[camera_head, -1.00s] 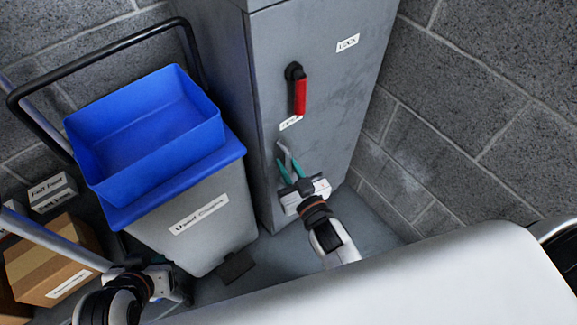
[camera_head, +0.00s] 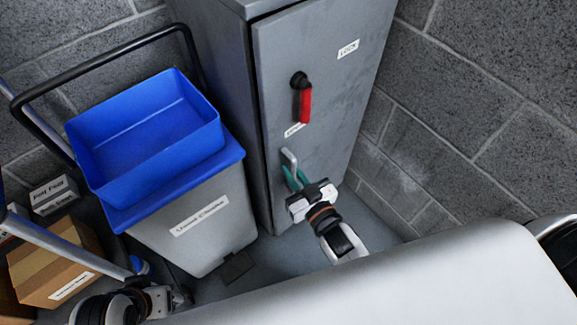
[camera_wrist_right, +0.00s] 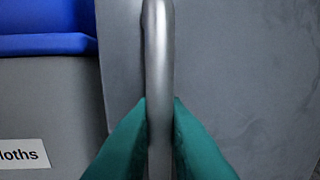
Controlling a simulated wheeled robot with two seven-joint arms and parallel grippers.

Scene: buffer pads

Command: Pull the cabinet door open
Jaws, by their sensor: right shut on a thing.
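The grey cabinet door (camera_head: 330,75) stands slightly ajar, with a narrow dark gap along its left edge. A red lever with a black pivot (camera_head: 305,102) hangs pointing down on it. Below is a silver bar handle (camera_head: 287,155), which also fills the middle of the right wrist view (camera_wrist_right: 158,50). My right gripper (camera_head: 296,180) is shut on this handle, with one teal finger on each side of it. My left gripper (camera_head: 178,296) is low at the left, away from the cabinet; its fingers are too unclear to judge.
A grey bin (camera_head: 200,240) with a blue lid and an open blue tub (camera_head: 150,130) stands close to the cabinet's left. A black push bar rises behind it. Cardboard boxes (camera_head: 60,265) are at the far left. A block wall (camera_head: 480,110) bounds the right side.

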